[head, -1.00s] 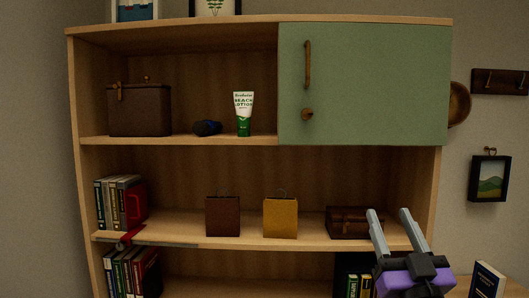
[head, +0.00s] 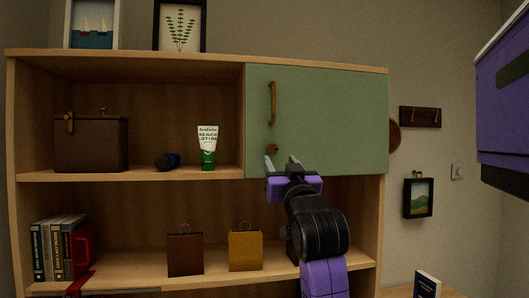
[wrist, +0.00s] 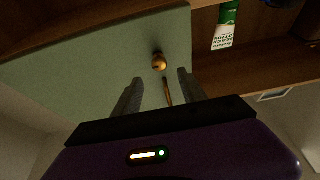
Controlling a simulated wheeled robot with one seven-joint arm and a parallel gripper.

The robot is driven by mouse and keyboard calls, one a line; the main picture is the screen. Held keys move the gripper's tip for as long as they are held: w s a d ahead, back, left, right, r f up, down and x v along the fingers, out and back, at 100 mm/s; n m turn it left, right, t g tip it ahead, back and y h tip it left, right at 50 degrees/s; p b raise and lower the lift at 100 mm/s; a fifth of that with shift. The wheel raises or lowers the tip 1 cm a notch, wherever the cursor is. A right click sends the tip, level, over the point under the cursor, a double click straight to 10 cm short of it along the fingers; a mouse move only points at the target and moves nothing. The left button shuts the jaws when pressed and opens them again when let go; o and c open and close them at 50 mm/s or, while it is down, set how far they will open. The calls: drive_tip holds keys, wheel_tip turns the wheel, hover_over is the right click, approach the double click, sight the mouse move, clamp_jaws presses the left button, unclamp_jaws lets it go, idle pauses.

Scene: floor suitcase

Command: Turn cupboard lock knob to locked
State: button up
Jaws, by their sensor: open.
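The green cupboard door (head: 330,115) is shut at the upper right of the shelf unit. It carries a long vertical handle (head: 273,102) and, below that, a small round bronze lock knob (head: 272,149). My gripper (head: 281,160) is open and empty, its fingers pointing up toward the knob. In the wrist view the knob (wrist: 159,62) shows ahead of the fingertips, roughly between them. The handle (wrist: 168,93) shows between the fingers. I cannot tell whether the fingers touch the door. The knob's marking is too small to read.
A lotion tube (head: 207,147), a dark blue rolled item (head: 167,161) and a brown box (head: 92,143) stand on the open shelf left of the door. Brown (head: 185,254) and yellow (head: 246,250) bags stand on the shelf below.

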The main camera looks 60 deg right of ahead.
sight(274, 149)
drive_tip(key=p+x, duration=0.2)
drive_tip(key=x, duration=0.5)
drive_tip(key=shift+w+d+r, duration=0.1)
clamp_jaws()
